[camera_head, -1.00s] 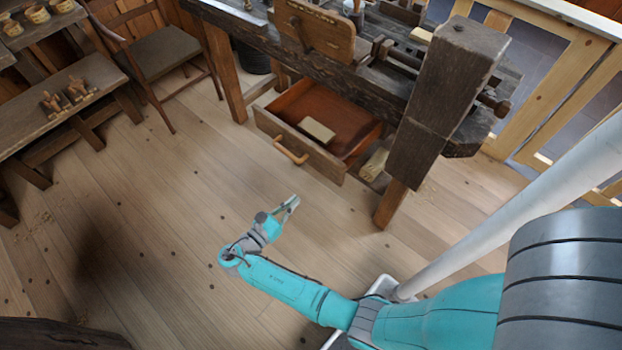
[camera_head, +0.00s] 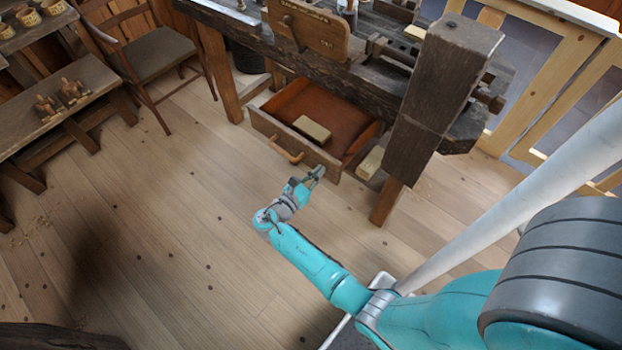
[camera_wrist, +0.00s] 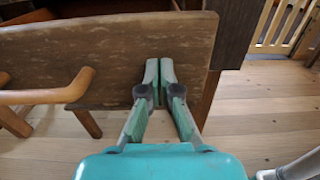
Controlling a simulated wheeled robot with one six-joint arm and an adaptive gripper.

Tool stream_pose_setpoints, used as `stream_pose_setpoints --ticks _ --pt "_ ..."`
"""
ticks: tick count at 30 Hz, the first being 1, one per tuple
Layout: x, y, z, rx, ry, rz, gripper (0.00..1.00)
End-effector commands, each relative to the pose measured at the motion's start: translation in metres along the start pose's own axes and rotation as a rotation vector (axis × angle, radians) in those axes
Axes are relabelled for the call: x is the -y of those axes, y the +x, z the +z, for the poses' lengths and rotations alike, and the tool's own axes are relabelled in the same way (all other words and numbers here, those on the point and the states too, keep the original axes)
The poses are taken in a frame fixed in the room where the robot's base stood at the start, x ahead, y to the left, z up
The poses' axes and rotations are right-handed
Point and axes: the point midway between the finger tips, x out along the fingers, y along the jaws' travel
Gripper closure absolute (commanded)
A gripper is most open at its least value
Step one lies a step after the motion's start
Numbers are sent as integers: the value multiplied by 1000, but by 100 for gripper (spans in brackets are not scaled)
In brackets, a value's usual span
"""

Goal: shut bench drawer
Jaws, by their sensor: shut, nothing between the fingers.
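The bench drawer (camera_head: 326,168) stands pulled out under the workbench in the head view, with a pale block (camera_head: 312,128) lying inside it. Its front carries a curved wooden handle (camera_head: 286,150). My gripper (camera_head: 316,173) is shut and empty, close to the right part of the drawer front. In the wrist view the drawer front (camera_wrist: 110,60) spans the upper left, with the handle (camera_wrist: 50,95) at the left. My gripper's fingertips (camera_wrist: 159,72) are together before the front's right part; I cannot tell if they touch it.
The dark workbench (camera_head: 345,72) stands above the drawer, and its thick leg vise (camera_head: 440,110) is just right of it. A pale block (camera_head: 370,162) shows beside the drawer. A chair (camera_head: 158,55) and a low bench (camera_head: 75,105) are at the left. The floor before the drawer is clear.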

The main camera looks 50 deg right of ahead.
Motion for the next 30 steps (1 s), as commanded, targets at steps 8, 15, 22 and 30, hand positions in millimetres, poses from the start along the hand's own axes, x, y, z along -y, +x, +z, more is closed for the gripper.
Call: stream_pose_setpoints --ticks 8,15,22,30 --pt "0 3 0 0 0 1 100" --pt "0 6 0 0 0 0 100" --pt "1 31 0 1 1 -4 100" --pt "1 97 0 0 0 -6 100"
